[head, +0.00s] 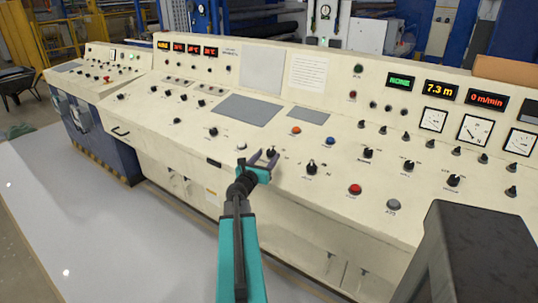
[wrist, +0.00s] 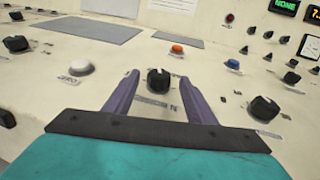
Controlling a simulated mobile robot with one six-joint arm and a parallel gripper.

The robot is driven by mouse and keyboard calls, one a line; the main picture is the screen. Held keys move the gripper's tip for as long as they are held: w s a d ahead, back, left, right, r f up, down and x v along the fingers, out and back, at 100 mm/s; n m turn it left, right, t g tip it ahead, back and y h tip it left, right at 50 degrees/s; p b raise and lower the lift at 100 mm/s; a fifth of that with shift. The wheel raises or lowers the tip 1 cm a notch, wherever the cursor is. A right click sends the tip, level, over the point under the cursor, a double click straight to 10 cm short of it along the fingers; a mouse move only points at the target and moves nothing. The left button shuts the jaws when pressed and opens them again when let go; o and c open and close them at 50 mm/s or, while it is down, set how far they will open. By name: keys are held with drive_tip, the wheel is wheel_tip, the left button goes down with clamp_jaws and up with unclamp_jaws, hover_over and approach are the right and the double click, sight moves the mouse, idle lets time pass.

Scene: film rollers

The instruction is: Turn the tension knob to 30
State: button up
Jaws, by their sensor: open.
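A black knob (wrist: 158,81) with a pale pointer mark sits on the cream console panel, between the two purple fingers of my gripper (wrist: 160,92) in the wrist view. The fingers are open, with a gap on each side of the knob. The label below the knob is partly hidden and I cannot read its setting. In the head view the same knob (head: 271,153) shows at the tips of my gripper (head: 263,158), above the lower edge of the panel.
A white button (wrist: 81,67) marked ZERO is left of the knob. Another black knob (wrist: 264,108) is to the right. An orange button (wrist: 178,49) and a blue button (wrist: 232,64) are behind. Displays on the upright panel include one reading 7.3 m (head: 441,89).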

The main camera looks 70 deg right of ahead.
drive_tip(key=shift+d, duration=1.25)
drive_tip(key=c, duration=1)
drive_tip(key=shift+c, duration=0.2)
drive_tip(key=shift+w+m+g+p, duration=0.1)
drive_tip(key=shift+m+g+p, duration=0.25)
drive_tip(key=shift+m+g, duration=0.25)
drive_tip(key=shift+w+d+m+g+y+p, duration=0.1)
drive_tip(key=shift+w+m+g+y+p, duration=0.2)
drive_tip(key=shift+m+g, duration=0.8)
drive_tip(key=shift+w+d+m+g+y, duration=0.1)
drive_tip(key=shift+m+g+y, duration=0.3)
drive_tip(key=shift+m+g, duration=0.65)
drive_tip(key=shift+w+d+m+g+y+p, duration=0.15)
drive_tip(key=shift+m+g+y+p, duration=0.1)
drive_tip(key=shift+m+g+y, duration=0.9)
drive_tip(key=shift+w+d+m+g+y+p, duration=0.15)
drive_tip(key=shift+m+g+y, duration=0.6)
drive_tip(key=shift+m+g, duration=0.75)
drive_tip(key=shift+a+m+g+y, duration=0.1)
drive_tip(key=shift+m+g+y, duration=0.2)
drive_tip(key=shift+g+y, duration=0.35)
drive_tip(key=shift+s+m+g+y, duration=0.1)
drive_tip(key=shift+m+g+y, duration=0.2)
drive_tip(key=shift+g+y, duration=0.05)
